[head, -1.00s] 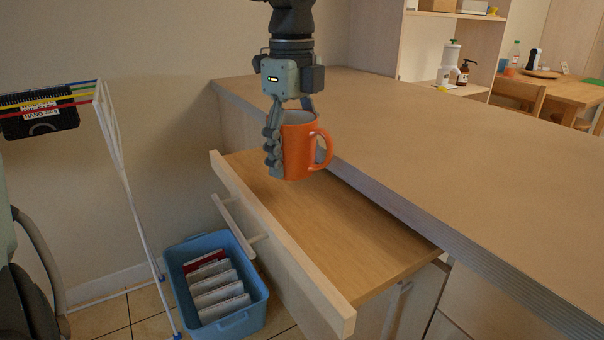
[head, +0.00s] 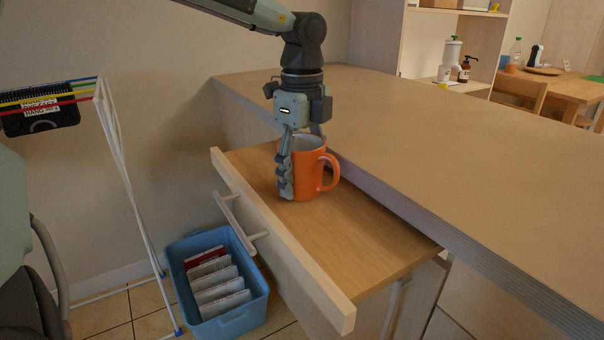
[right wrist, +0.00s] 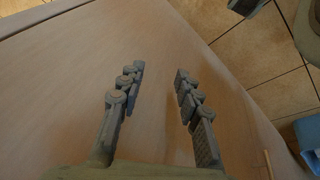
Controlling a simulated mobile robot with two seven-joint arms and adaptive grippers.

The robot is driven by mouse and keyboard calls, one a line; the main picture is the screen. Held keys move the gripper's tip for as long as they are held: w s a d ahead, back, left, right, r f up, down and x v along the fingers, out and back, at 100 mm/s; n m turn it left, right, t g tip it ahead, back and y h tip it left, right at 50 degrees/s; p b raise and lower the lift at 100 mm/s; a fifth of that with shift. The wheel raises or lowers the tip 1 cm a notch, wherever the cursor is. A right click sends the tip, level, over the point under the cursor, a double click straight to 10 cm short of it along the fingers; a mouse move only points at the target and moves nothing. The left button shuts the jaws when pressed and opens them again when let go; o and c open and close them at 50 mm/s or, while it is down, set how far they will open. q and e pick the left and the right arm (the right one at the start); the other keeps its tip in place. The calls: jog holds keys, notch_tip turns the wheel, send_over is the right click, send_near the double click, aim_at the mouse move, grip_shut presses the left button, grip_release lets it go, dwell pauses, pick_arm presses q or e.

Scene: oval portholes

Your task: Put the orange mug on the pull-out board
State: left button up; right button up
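The orange mug (head: 310,172) is upright at the pull-out board (head: 356,238) in the head view, its handle facing right. My left gripper (head: 300,170) comes from above with its fingers on the mug's wall; one finger shows outside on the left, the other is mostly hidden behind or inside the rim. The mug's base appears at the board's surface, but I cannot tell for sure whether it touches. My right gripper (right wrist: 158,100) shows in the right wrist view with its fingers apart and nothing between them, over a pale wooden surface.
The pull-out board has a raised front panel (head: 275,235) with a handle. The counter (head: 450,165) stands higher behind it. A blue bin (head: 236,318) with white items is on the floor below. A drying rack (head: 125,180) stands at the left. The board's right part is clear.

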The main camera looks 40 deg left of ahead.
pick_arm(q)
jog(key=o, duration=0.4)
pick_arm(e)
jog(key=shift+s+r, duration=0.15)
jog(key=shift+s, duration=0.1)
pick_arm(q)
jog(key=shift+r, duration=0.15)
jog(key=shift+r, duration=0.25)
notch_tip(320, 180, up, 7)
pick_arm(e)
jog(key=shift+w+r, duration=0.2)
jog(key=shift+w, duration=0.15)
jog(key=shift+s+f, duration=0.1)
jog(key=shift+f, duration=0.05)
